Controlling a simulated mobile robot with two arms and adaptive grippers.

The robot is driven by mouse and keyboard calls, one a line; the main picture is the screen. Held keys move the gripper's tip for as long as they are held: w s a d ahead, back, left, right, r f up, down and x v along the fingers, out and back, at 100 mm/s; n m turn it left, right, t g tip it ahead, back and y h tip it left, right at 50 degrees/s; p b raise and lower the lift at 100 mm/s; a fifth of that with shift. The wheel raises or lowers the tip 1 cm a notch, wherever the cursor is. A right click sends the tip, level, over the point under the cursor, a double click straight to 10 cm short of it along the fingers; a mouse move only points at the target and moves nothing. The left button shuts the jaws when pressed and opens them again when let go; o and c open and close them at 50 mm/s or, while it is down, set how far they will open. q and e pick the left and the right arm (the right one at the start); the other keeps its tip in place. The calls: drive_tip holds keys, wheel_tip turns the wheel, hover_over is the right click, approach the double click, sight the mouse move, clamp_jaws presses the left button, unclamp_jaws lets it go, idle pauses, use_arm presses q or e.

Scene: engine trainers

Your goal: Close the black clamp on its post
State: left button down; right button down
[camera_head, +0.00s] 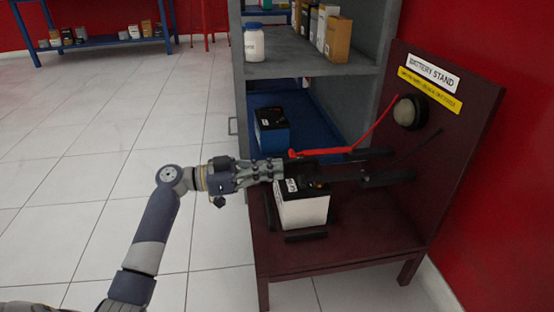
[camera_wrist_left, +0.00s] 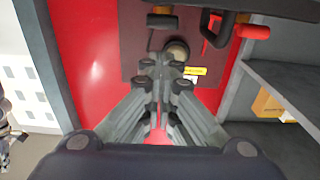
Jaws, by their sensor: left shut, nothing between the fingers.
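A white battery with a black top (camera_head: 302,207) stands on the dark red stand. My left gripper (camera_head: 281,168) reaches in from the left just above the battery's left top edge. Its fingers are shut and empty, and they also show in the left wrist view (camera_wrist_left: 165,58). The black clamp (camera_head: 338,173) appears as a dark shape over the battery's top, right of my fingertips. Its jaws and post are hard to make out, so I cannot tell whether it grips the post. My right gripper is not in view.
A red clamp (camera_head: 296,154) with a red cable (camera_head: 378,124) lies behind my fingers. Black bars (camera_head: 388,178) stick out from the back panel (camera_head: 450,155). A grey shelf (camera_head: 300,62) stands behind. Tiled floor lies open on the left.

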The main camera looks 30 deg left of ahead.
use_arm(q)
drive_tip(key=s+a+f+p, duration=0.1)
drive_tip(key=s+a+f, duration=0.2)
drive_tip(key=a+f, duration=0.1)
drive_tip(key=shift+f+p, duration=0.4)
drive_tip(key=shift+f, duration=0.2)
